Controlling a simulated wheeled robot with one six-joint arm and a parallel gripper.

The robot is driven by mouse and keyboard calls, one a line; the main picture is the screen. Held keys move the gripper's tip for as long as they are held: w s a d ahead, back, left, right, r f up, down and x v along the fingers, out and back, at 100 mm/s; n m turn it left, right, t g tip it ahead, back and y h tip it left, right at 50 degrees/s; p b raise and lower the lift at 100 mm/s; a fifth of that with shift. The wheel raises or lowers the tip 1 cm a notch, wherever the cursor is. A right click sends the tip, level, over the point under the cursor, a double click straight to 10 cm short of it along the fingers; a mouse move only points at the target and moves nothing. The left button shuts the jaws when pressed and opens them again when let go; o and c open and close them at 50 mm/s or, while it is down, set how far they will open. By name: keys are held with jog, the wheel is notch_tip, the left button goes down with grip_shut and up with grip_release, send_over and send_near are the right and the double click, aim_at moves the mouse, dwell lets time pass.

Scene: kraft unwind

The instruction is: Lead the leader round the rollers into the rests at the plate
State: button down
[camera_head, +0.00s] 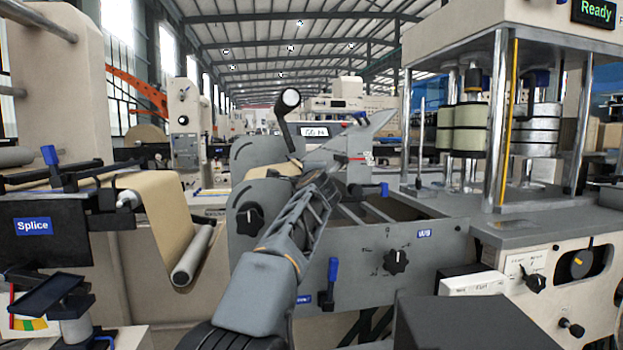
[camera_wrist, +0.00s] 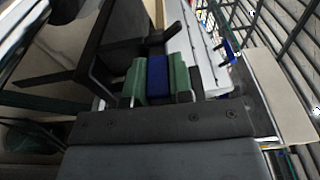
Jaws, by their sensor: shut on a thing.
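The tan kraft web (camera_head: 165,215) comes over a roller at the Splice station and hangs down around a grey roller (camera_head: 192,258). More tan sheet (camera_head: 272,171) shows at the top of the grey machine, partly behind my arm. My gripper (camera_wrist: 158,80) shows in the wrist view with green pads shut on a blue block (camera_wrist: 158,72). Whether the block belongs to the leader cannot be told. In the head view my arm hides the gripper's tips and its grip. The rests and the plate cannot be made out for certain.
The grey machine side panel (camera_head: 340,262) carries black knobs and a blue-handled lever (camera_head: 332,272). A press with chrome posts (camera_head: 497,120) stands at the right. The Splice stand (camera_head: 60,222) is at the left. A black-knobbed lever (camera_head: 288,110) rises behind my arm.

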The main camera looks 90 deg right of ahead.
jog(key=shift+f, duration=0.1)
jog(key=c, duration=0.9)
grip_release()
jog(key=shift+d+f, duration=0.1)
jog(key=shift+f, duration=0.05)
jog(key=shift+c, duration=0.2)
jog(key=shift+f, duration=0.1)
jog(key=shift+a+f, duration=0.15)
jog(key=shift+a, duration=0.05)
jog(key=s+a+b, duration=0.1)
jog(key=a+b, duration=0.1)
jog(key=a, duration=1.1)
jog(key=shift+s+a+r, duration=0.25)
jog(key=shift+s+r, duration=0.15)
jog(key=shift+r, duration=0.05)
jog(key=shift+r, duration=0.1)
